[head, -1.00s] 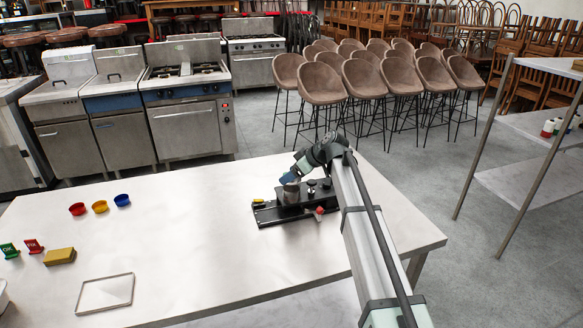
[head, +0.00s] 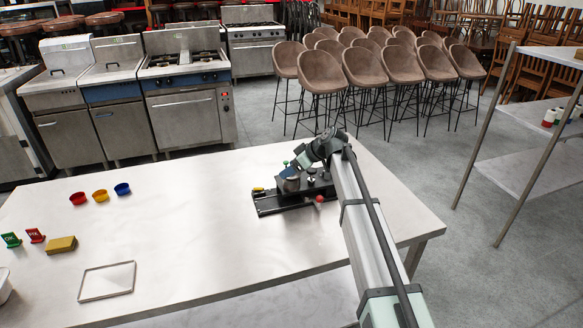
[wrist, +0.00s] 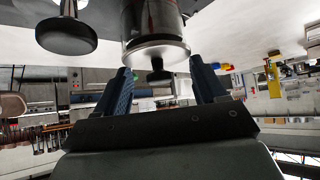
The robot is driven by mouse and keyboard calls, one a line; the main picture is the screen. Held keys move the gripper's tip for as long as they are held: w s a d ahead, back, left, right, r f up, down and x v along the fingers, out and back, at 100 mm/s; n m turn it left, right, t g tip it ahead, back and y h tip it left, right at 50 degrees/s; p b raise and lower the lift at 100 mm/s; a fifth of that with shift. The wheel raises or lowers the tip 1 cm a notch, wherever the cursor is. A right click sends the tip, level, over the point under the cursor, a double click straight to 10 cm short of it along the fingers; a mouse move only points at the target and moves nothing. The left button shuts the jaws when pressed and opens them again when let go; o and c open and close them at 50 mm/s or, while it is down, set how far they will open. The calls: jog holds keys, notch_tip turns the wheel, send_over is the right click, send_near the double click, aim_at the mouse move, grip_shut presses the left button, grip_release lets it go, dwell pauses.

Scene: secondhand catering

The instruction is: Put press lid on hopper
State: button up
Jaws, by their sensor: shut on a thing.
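The press (head: 280,203) stands on the table with its grey metal hopper (head: 292,184). In the wrist view, which is upside down, the hopper (wrist: 150,18) hangs from the top. The silver press lid (wrist: 150,52), with a black knob, lies between my two blue fingertips, right at the hopper's mouth. I cannot tell whether it touches the rim. My gripper (wrist: 162,76) is shut on the lid. In the head view my gripper (head: 291,173) is at the hopper's top, and the lid is hard to make out there.
A black round-topped part (wrist: 66,35) stands close beside the hopper. A red knob (head: 319,199) is at the press's front. The table's middle is clear.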

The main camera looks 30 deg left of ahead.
jog(key=shift+f, duration=0.4)
jog(key=o, duration=1.2)
jog(key=v, duration=1.4)
